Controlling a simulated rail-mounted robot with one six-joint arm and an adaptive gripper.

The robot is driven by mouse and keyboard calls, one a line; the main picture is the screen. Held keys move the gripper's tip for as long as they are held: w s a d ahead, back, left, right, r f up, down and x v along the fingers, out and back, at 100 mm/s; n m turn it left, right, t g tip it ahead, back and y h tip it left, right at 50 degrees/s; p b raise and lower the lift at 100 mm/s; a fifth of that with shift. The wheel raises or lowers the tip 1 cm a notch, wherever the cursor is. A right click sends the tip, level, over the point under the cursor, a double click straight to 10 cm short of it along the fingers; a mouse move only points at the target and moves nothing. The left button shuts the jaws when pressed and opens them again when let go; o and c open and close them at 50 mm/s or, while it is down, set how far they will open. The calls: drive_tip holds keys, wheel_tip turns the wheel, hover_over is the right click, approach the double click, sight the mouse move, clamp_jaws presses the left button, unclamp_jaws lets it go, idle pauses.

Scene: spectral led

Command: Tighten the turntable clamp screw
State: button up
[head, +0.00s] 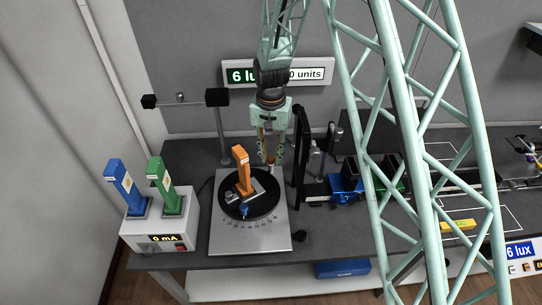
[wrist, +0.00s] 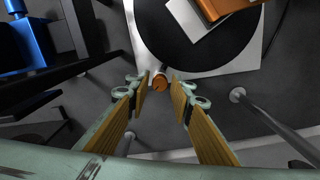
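The turntable is a black disc (head: 262,208) on a pale square plate (head: 232,243), with an orange LED holder (head: 242,172) standing on it. A small blue knob (head: 244,211) sits at the disc's front. My gripper (head: 270,158) points down behind the turntable. In the wrist view, a small round copper-coloured knob (wrist: 160,82), which looks like the clamp screw, is at the plate's edge. My open fingers (wrist: 161,98) are either side of the line to it, with gaps on both sides. I cannot tell whether the tips reach its depth.
A post (head: 219,130) stands left of my gripper, and a black upright frame (head: 300,145) stands close on its right.

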sight(271, 158)
drive_tip(key=shift+o, duration=0.9)
drive_tip(key=shift+r, duration=0.15)
wheel_tip(271, 158, up, 12)
idle(0.3)
idle(1.0)
